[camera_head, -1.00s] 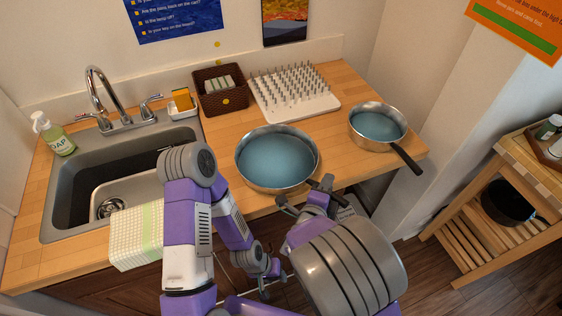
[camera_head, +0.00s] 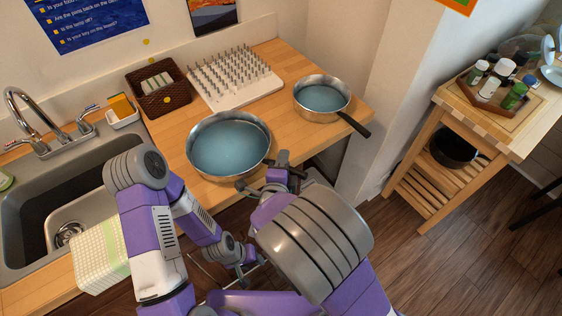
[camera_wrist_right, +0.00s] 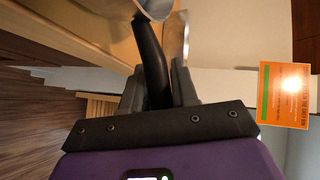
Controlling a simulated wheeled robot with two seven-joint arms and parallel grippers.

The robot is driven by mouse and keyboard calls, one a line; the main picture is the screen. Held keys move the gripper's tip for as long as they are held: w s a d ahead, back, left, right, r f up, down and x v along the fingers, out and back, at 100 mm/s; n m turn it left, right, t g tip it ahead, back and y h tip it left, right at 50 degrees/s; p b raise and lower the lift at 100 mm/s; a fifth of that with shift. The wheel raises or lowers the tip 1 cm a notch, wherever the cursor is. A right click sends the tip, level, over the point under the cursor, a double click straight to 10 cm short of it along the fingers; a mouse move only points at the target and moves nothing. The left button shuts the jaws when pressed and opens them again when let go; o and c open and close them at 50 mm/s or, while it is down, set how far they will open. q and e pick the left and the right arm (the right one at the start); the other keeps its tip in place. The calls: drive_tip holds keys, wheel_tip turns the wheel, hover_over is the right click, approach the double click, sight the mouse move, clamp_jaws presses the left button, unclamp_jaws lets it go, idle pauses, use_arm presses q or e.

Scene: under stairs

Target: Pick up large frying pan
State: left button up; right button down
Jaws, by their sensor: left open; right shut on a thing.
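The large frying pan (camera_head: 229,145) has a blue inside and a metal rim. It is at the counter's front edge; I cannot tell whether it rests on the counter or is just above it. My right gripper (camera_head: 279,172) is beside its right front rim, shut on its dark handle. In the right wrist view the black handle (camera_wrist_right: 151,60) lies between the fingers of the right gripper (camera_wrist_right: 158,88). The head view mostly hides the handle behind the gripper. My left gripper (camera_head: 243,268) is open and empty, low in front of the counter.
A smaller blue pan (camera_head: 321,98) sits to the right on the counter. A white peg rack (camera_head: 238,88) and a brown basket (camera_head: 160,101) stand behind. The sink (camera_head: 38,190) is at left with a checked cloth (camera_head: 98,254). A wooden cart (camera_head: 440,110) stands at right, with open floor before it.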

wheel_tip(320, 180, up, 9)
drive_tip(key=p, duration=0.3)
drive_tip(key=shift+p, duration=0.4)
idle(0.4)
drive_tip(key=c, duration=1.4)
unclamp_jaws()
drive_tip(key=shift+c, duration=0.2)
clamp_jaws()
